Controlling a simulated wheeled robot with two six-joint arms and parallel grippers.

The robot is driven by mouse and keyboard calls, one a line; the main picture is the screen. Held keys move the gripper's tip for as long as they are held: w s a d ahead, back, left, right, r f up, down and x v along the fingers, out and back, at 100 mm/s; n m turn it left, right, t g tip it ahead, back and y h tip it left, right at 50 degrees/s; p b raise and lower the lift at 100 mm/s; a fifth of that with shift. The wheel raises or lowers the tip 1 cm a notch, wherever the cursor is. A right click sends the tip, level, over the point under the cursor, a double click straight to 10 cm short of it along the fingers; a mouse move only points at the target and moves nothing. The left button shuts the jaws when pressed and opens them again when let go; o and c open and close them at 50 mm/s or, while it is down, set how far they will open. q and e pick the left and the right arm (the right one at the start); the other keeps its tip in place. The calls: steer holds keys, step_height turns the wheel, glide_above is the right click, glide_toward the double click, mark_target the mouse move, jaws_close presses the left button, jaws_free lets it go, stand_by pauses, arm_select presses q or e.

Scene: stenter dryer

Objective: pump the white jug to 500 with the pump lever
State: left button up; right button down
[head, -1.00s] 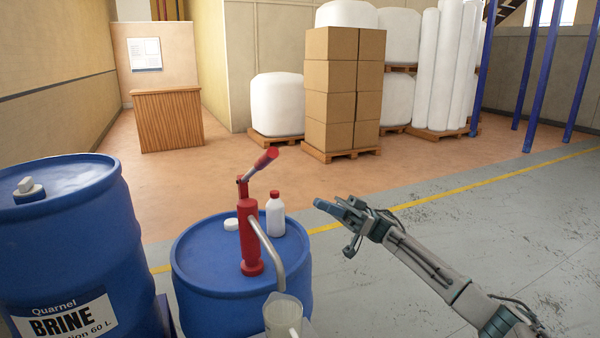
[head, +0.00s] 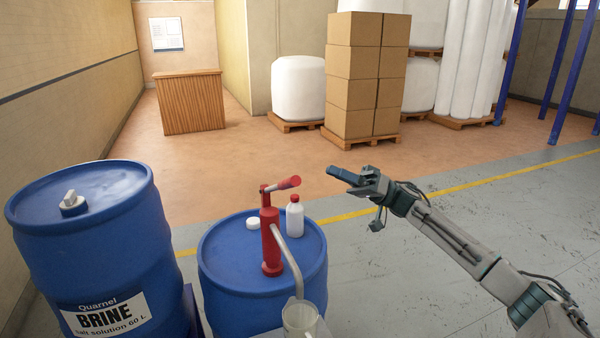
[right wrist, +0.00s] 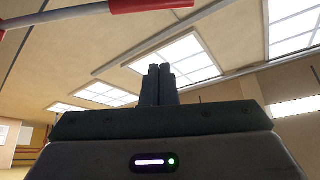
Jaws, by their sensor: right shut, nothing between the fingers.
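The red hand pump (head: 270,240) stands upright on a blue drum (head: 225,275). Its pump lever (head: 287,183) points right, close to level, with a thick red grip. The grey spout pipe bends down into a pale, translucent jug (head: 300,318), cut off by the bottom edge; its fill level cannot be read. My right gripper (head: 332,171) is shut and empty, to the right of the lever grip with a gap in the picture. In the right wrist view its fingers (right wrist: 157,78) are together, and the red lever grip (right wrist: 147,5) crosses the top edge. My left gripper is out of view.
A white bottle with a red cap (head: 294,220) and a white cap (head: 253,224) are on the drum beside the pump. A blue brine drum (head: 95,250) stands at left. Stacked cartons (head: 352,90) are far behind. The floor at right is open.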

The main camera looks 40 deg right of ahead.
mark_target(278, 186)
steer(key=r+p+x, duration=0.1)
steer(key=p+x, duration=0.5)
steer(key=x, duration=0.4)
steer(key=f, duration=0.1)
steer(key=s+a+f+p, duration=0.1)
steer(key=f, duration=0.1)
steer(key=s+f+p, duration=0.1)
steer(key=shift+a+f, duration=0.15)
